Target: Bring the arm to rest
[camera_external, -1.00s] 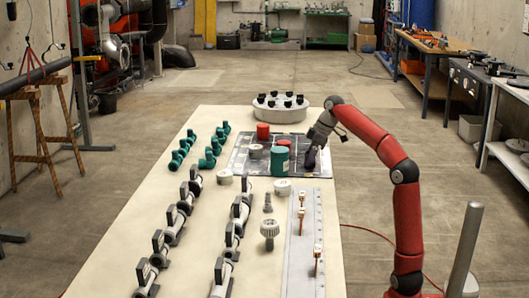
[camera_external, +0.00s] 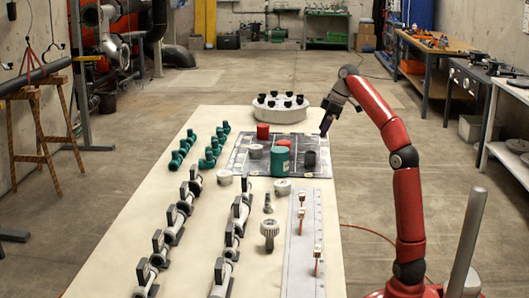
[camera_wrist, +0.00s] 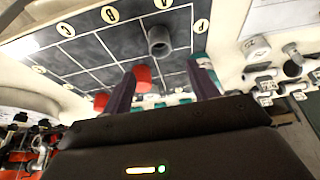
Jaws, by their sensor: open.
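My gripper (camera_external: 325,128) hangs above the right edge of the dark gridded board (camera_external: 240,168), its fingers pointing down. It is apart from everything on the board. In the wrist view my gripper (camera_wrist: 164,82) has its two fingers spread, with nothing held between them. A dark grey hollow cylinder (camera_external: 310,158) stands on the board near its right edge, and it also shows in the wrist view (camera_wrist: 159,42).
A round white carousel (camera_external: 281,113) with several black-topped pieces stands behind the board. Green fittings (camera_external: 208,160), rows of valves (camera_external: 173,222) and a rail with orange-brown handles (camera_external: 306,255) lie on the pale table (camera_external: 110,250).

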